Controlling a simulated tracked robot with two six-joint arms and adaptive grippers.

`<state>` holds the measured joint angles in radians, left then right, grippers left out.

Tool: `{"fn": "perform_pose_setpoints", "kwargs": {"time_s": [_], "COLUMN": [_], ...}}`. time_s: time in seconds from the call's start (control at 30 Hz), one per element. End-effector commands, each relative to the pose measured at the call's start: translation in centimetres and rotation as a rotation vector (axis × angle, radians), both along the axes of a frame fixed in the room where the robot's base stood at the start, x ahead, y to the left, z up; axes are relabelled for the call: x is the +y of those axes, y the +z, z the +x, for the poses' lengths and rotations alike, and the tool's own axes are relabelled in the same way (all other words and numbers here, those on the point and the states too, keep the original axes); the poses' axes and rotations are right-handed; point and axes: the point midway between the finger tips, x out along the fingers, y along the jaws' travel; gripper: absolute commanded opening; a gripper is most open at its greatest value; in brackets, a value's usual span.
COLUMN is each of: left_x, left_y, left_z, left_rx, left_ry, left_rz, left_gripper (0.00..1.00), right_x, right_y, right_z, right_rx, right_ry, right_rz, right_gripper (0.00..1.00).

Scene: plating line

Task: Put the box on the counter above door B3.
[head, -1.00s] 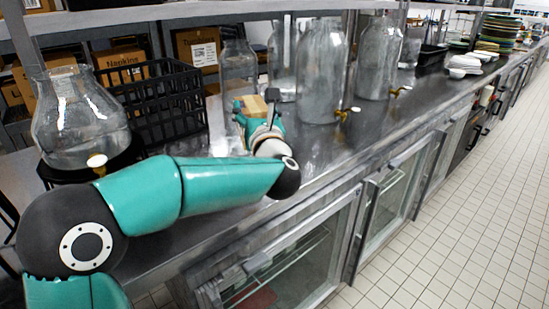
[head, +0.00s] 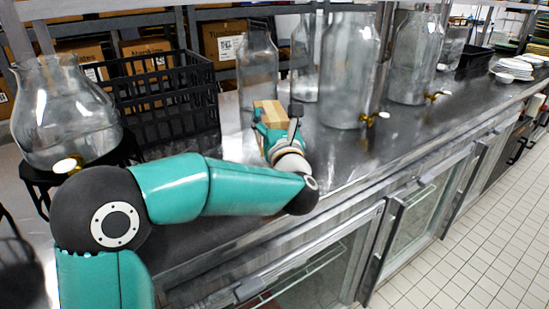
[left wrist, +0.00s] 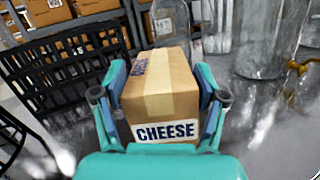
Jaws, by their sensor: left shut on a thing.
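A small cardboard box (left wrist: 160,95) with a tan tape strip and a CHEESE label fills the middle of the left wrist view. My left gripper (left wrist: 158,100) has a finger on each side of it and is shut on it. In the head view the box (head: 268,112) shows at the end of my left arm, with the left gripper (head: 274,128) around it, over the steel counter (head: 350,160). I cannot tell whether the box touches the counter. Glass-fronted doors (head: 420,215) line the counter's front; no door letter is readable. My right gripper is not in view.
A black crate (head: 165,100) and a round glass jar (head: 65,110) on a black stand are at the left. Tall glass dispensers (head: 348,70) with brass taps stand behind and right of the box. Stacked dishes (head: 512,68) are far right. The front counter strip is clear.

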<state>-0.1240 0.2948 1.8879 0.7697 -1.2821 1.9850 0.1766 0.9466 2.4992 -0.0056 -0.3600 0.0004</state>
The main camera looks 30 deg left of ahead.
Motion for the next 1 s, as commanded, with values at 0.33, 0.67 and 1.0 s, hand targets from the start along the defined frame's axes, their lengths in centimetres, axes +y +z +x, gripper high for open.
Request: {"fn": "perform_pose_setpoints", "kwargs": {"time_s": [0.33, 0.67, 1.0], "left_x": [-0.1, -0.2, -0.2], "left_y": [-5.5, -9.1, -10.0], "left_z": [0.1, 0.1, 0.1], "left_rx": [-0.005, -0.002, -0.007], "left_ry": [-0.001, -0.003, -0.003], "left_rz": [0.004, 0.003, 0.002], "left_gripper": [0.05, 0.05, 0.05], "right_x": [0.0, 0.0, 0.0], "right_y": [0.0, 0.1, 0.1], "right_z": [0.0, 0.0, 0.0], "right_rx": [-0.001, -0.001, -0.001], "right_ry": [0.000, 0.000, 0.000], "right_rz": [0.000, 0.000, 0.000], "right_gripper": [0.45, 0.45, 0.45]}}
